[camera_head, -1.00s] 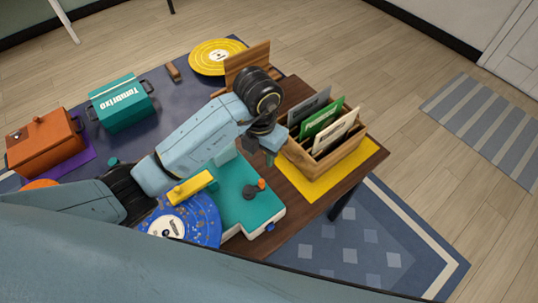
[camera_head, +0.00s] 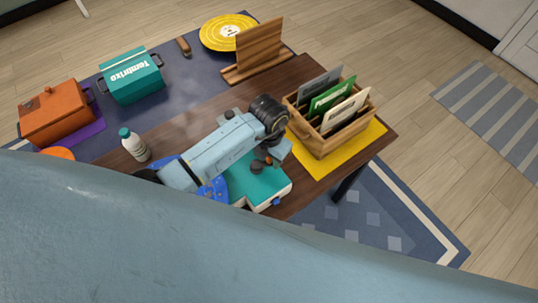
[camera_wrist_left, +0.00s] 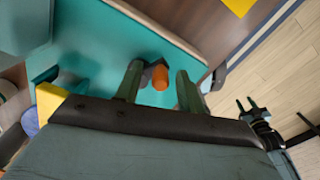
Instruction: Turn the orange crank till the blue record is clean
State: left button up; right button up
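The teal record-cleaning machine (camera_head: 262,187) sits on the wooden table. Its orange crank knob (camera_head: 269,160) stands on a dark crank base (camera_head: 257,166). My left gripper (camera_head: 277,155) points down at the knob. In the left wrist view, its two fingers (camera_wrist_left: 158,76) are apart, with the orange knob (camera_wrist_left: 161,79) between them. I see no clear grip on it. The blue record (camera_head: 217,188) is mostly hidden under my left arm, so its surface cannot be judged. In the left wrist view, my right gripper (camera_wrist_left: 247,104) is off to the right over the floor, fingers apart.
A wooden crate (camera_head: 318,142) with record sleeves stands on a yellow mat right of the machine. A white bottle (camera_head: 134,145) with a teal cap stands to the left. Farther back are a teal box (camera_head: 130,80), orange box (camera_head: 56,117), wooden stand (camera_head: 260,52) and yellow record (camera_head: 228,32).

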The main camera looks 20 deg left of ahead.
pick_arm(q)
grip_shut()
pick_arm(e)
jog(key=shift+s+a, duration=0.1)
jog(key=shift+s, duration=0.45)
